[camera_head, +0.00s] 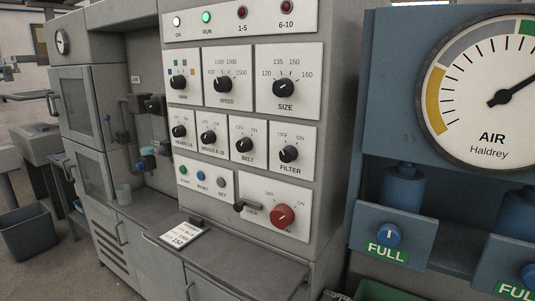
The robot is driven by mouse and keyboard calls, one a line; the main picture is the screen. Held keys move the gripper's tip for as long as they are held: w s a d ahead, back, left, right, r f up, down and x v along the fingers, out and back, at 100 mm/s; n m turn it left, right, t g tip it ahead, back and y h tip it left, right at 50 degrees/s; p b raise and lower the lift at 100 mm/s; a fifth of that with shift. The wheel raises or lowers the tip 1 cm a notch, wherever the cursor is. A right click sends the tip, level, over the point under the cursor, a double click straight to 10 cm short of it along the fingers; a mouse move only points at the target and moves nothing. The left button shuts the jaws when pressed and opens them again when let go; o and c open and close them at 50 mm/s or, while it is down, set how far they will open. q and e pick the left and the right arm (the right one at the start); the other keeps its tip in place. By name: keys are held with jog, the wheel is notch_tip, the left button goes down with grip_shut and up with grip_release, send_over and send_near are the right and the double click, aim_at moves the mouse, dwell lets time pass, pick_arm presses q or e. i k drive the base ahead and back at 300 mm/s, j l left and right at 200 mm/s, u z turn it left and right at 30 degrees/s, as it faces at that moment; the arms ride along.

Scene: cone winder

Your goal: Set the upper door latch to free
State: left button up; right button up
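The upper door (76,102) is a grey framed door with a dark window, at the left of the machine. It looks shut. A small dark handle-like part (52,104) is at its left edge; it is too small to tell its setting or whether it is the latch. The lower door (92,174) is below, with a similar part (69,171) at its left edge. Neither of my grippers is in view.
The control panel (245,130) with several knobs and a red switch (283,216) stands in the middle. A small ledge (215,262) juts out below. A blue air-gauge unit (450,180) is at the right. A dark bin (28,233) stands on the floor at the left.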

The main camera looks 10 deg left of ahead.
aim_at(56, 115)
jog(key=u, duration=1.6)
